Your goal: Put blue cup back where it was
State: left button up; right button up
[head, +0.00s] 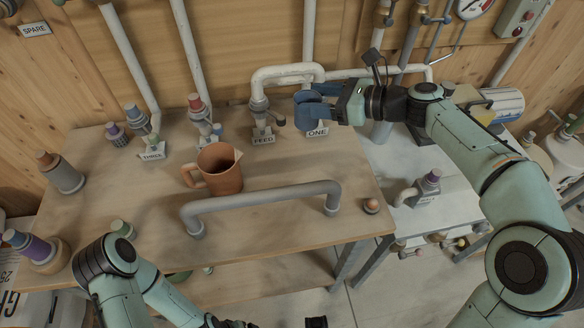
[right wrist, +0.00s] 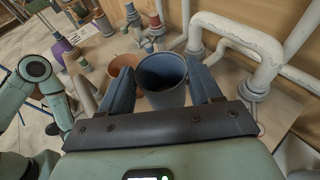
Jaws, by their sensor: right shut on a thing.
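The blue cup (head: 309,110) is between the fingers of my right gripper (head: 318,103), beside the white pipe and just behind the ONE sign (head: 317,132). In the right wrist view the blue cup (right wrist: 163,80) shows its open mouth, with one finger at each side, and looks empty. The gripper is shut on it. I cannot tell whether the cup's base touches the table. My left arm comes in at the lower left; its fingers are not visible.
A brown jug (head: 219,172) stands mid-table (head: 110,210), left of the cup. A grey handrail pipe (head: 262,198) runs along the front. The FEED sign (head: 263,140) and its pipe outlet are close left of the cup. The THREE sign (head: 152,155) stands further left.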

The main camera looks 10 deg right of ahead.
jog(key=shift+f, duration=0.35)
jog(key=shift+f+b, duration=2.3)
jog(key=shift+f, duration=7.35)
jog(key=shift+f, duration=0.2)
jog(key=o, duration=1.1)
jog(key=shift+r, duration=0.15)
